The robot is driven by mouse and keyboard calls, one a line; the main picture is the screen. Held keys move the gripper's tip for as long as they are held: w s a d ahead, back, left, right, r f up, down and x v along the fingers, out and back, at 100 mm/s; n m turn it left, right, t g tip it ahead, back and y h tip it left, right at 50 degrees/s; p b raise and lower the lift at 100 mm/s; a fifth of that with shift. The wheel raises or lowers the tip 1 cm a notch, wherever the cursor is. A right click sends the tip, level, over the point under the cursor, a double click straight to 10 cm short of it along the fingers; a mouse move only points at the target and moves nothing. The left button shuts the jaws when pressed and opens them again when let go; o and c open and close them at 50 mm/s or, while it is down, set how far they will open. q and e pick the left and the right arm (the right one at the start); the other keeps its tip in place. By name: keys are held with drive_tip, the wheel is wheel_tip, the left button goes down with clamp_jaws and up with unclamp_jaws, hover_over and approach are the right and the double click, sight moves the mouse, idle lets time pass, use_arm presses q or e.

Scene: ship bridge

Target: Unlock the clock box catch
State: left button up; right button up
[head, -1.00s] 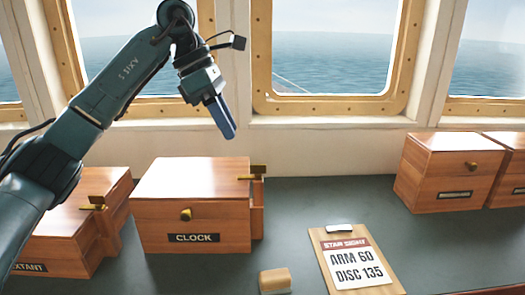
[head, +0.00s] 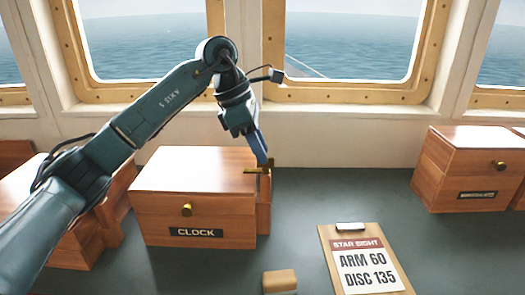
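The clock box (head: 196,212) is a reddish wooden box with a black CLOCK label and a brass knob on its front. Its brass catch (head: 256,171) is at the right end of the lid, above a small wooden block on the box's side. My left gripper (head: 264,160) points down at the catch, its blue fingers at or just above the brass. The fingers look close together, but I cannot tell whether they touch or grip the catch. My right gripper is not in view.
Another wooden box (head: 73,250) stands left of the clock box, partly behind my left arm. A clipboard (head: 362,262) and a small tan block (head: 280,281) lie in front. A wooden box (head: 465,165) stands at right. The dark counter between is clear.

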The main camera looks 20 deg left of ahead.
use_arm(q)
drive_tip(key=shift+x, duration=0.9)
drive_tip(key=shift+c, duration=0.2)
clamp_jaws()
